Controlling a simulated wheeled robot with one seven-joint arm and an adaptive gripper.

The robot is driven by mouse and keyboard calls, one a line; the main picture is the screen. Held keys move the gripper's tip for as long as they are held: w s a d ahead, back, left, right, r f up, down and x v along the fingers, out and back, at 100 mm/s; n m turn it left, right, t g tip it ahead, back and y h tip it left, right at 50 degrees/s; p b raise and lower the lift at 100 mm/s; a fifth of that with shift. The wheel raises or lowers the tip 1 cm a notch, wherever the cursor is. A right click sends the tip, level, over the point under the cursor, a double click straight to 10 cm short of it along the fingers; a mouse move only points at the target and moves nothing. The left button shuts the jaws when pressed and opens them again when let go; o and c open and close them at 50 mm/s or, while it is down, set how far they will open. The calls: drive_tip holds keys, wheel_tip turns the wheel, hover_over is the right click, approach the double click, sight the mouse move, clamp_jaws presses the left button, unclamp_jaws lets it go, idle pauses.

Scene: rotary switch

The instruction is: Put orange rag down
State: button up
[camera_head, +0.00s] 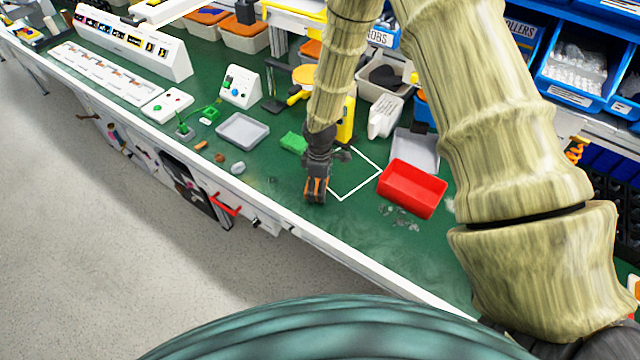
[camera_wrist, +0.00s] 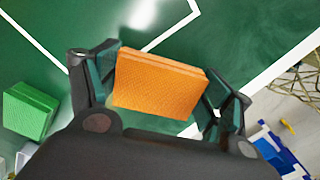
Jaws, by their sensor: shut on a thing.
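My gripper (camera_head: 316,192) is above the green bench top (camera_head: 275,182), near its front edge. In the wrist view my gripper (camera_wrist: 160,98) is shut on the orange rag (camera_wrist: 160,80), a folded block with a textured face held between the two fingers. The orange rag shows in the head view only as a small orange patch (camera_head: 317,187) at the fingers. I cannot tell whether the rag touches the bench. A green block-shaped rag (camera_head: 294,142) lies behind and left of my gripper; it also shows in the wrist view (camera_wrist: 30,110).
A white square outline (camera_head: 377,172) is marked on the bench, right of my gripper. A red bin (camera_head: 412,188) stands beyond it. A grey tray (camera_head: 242,131) and small loose parts lie to the left. The white front edge (camera_head: 300,225) is close to my gripper.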

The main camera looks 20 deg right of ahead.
drive_tip(key=shift+f, duration=0.45)
drive_tip(key=shift+f, duration=0.15)
drive_tip(key=o, duration=1.3)
drive_tip(key=shift+r+b, duration=1.85)
drive_tip(key=shift+r, duration=4.3)
